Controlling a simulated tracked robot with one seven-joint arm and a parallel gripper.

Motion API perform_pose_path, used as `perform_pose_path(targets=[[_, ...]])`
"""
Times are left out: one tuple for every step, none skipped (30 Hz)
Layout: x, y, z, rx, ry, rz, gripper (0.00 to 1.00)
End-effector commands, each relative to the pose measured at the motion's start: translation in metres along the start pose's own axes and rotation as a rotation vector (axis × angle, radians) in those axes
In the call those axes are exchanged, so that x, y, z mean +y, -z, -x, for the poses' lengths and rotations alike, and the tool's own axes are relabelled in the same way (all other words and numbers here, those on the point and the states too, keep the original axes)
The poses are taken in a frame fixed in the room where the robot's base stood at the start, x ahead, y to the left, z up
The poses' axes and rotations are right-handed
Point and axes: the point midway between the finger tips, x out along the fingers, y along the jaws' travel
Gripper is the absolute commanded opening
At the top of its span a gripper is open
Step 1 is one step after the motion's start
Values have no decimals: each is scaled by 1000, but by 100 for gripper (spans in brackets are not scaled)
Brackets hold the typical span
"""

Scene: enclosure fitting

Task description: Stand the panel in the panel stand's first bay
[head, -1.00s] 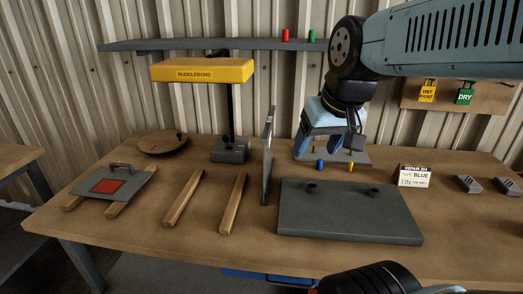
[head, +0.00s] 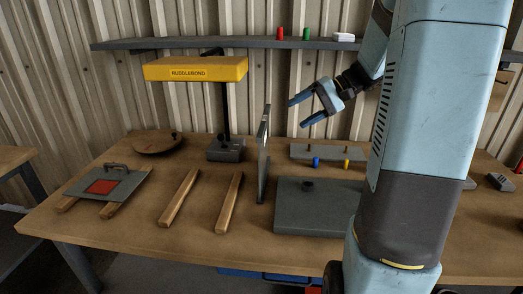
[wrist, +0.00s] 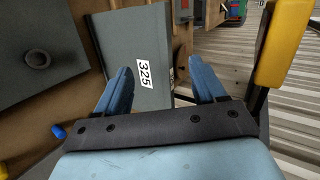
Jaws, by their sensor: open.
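A thin grey panel (head: 264,160) stands upright and nearly edge-on in mid-table in the head view. In the wrist view a grey panel face (wrist: 140,40) with a white "325" label lies beyond the fingers. My gripper (head: 297,112) is open and empty, in the air right of the upright panel, fingers pointing left; the wrist view shows its blue fingers apart. A flat grey plate with a handle and red square (head: 103,187) lies on wooden strips at far left. I cannot tell which object is the panel stand, or its first bay.
Two bare wooden strips (head: 179,198) lie left of the upright panel. A yellow "RUDDLEBOND" box (head: 195,69) on a post overhangs behind. A thick grey slab (head: 310,212) lies at right, partly hidden by my arm. Blue (head: 315,162) and yellow (head: 346,163) pegs stand behind it.

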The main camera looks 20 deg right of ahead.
Motion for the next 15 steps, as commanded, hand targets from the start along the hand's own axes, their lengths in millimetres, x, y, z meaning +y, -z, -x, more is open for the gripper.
perform_pose_path(targets=[[9, 13, 6, 16, 43, -10, 70], [13, 20, 9, 27, 69, -11, 70], [17, 29, 13, 40, 99, -12, 70], [20, 34, 16, 50, 121, -12, 70], [24, 39, 19, 59, 139, -11, 70], [27, 45, 22, 72, 160, -10, 70], [30, 49, 24, 78, 174, -8, 70], [31, 52, 26, 85, 186, -7, 70], [34, 55, 28, 93, 199, -7, 70], [35, 57, 30, 97, 205, -7, 70], [36, 58, 30, 101, 211, -6, 70], [36, 60, 29, 104, 216, -4, 70], [36, 61, 27, 105, 219, -3, 70], [35, 61, 25, 105, 221, -2, 70], [34, 62, 20, 104, 222, -2, 70]])
